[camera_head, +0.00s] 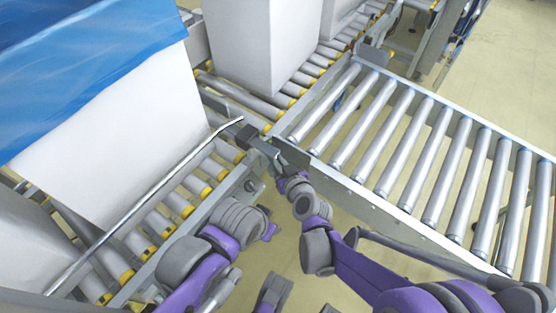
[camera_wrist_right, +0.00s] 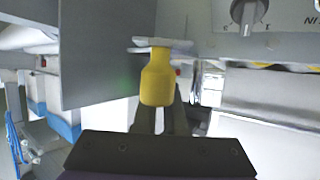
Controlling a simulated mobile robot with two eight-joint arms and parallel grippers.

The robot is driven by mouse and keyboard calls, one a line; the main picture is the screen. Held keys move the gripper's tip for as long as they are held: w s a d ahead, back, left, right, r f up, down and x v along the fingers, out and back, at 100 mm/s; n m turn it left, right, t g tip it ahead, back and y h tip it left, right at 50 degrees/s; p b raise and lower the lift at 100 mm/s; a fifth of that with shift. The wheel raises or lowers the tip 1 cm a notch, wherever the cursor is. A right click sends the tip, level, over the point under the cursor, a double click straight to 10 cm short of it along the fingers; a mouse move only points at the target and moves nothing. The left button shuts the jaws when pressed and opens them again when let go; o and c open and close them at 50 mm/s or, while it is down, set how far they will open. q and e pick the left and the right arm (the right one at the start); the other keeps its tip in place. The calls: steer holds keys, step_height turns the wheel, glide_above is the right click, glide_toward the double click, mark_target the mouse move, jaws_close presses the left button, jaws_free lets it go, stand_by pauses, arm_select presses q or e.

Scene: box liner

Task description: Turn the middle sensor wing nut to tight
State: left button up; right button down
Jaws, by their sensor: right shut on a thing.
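My right gripper (camera_head: 242,132) reaches to the frame of the roller conveyor, near the inner corner where two conveyors meet. In the right wrist view its dark fingers (camera_wrist_right: 158,104) are shut around a yellow part, which I take to be the wing nut (camera_wrist_right: 157,84). The yellow part hangs below a pale flat plate (camera_wrist_right: 162,43), and its lower end is hidden by the fingers. In the head view the wing nut is too small and covered to make out.
Roller conveyors (camera_head: 425,140) run to the right and along the left. A large white box (camera_head: 130,130) with a blue liner (camera_head: 85,50) stands at the left, and another white box (camera_head: 262,45) behind. A grey knob (camera_wrist_right: 246,12) is on a panel at upper right.

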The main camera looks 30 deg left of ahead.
steer(key=shift+m+t+h+p, duration=0.4)
steer(key=shift+m+t+p, duration=0.1)
steer(key=c, duration=1)
jaws_free()
steer(key=v, duration=1)
steer(key=shift+s+d+r+p, duration=0.2)
steer(key=shift+d+p, duration=0.1)
steer(key=shift+p, duration=0.1)
